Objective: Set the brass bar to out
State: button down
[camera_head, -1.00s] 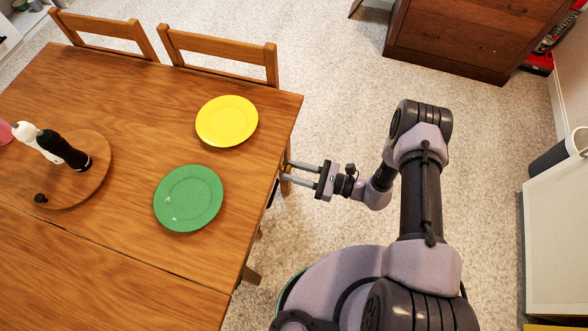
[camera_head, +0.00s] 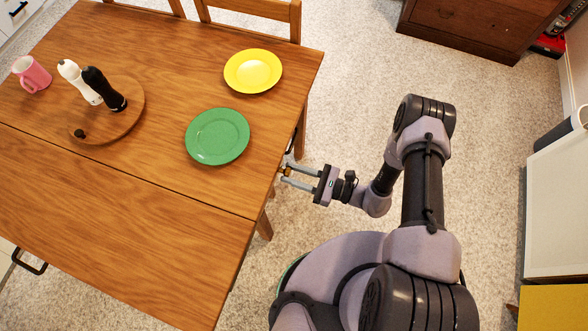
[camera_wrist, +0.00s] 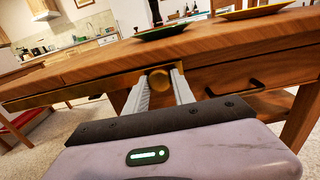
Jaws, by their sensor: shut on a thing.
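The brass bar (camera_wrist: 75,92) shows in the wrist view as a thin brassy strip along the front of the wooden table, just under its top. A round brass knob (camera_wrist: 159,79) sits at its right end, between my two fingers. My gripper (camera_head: 285,174) is shut on this brass piece at the table's right edge. In the head view only a small brassy spot shows between the fingertips. The table top hides the rest of the bar there.
The wooden table (camera_head: 130,200) carries a green plate (camera_head: 217,136), a yellow plate (camera_head: 253,71), and a round board (camera_head: 135,97) with two mills. A dark handle (camera_wrist: 236,88) is right of my fingers. Carpeted floor (camera_head: 350,70) is clear beyond my arm.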

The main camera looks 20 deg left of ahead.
jog(key=shift+s, duration=0.25)
jog(key=c, duration=1.1)
grip_release()
jog(key=shift+s, duration=0.1)
jog(key=d, duration=0.5)
jog(key=d+p, duration=0.1)
jog(key=d, duration=0.5)
jog(key=s+d+p, duration=0.1)
jog(key=d, duration=0.5)
jog(key=shift+s+d, duration=0.1)
jog(key=shift+d, duration=0.1)
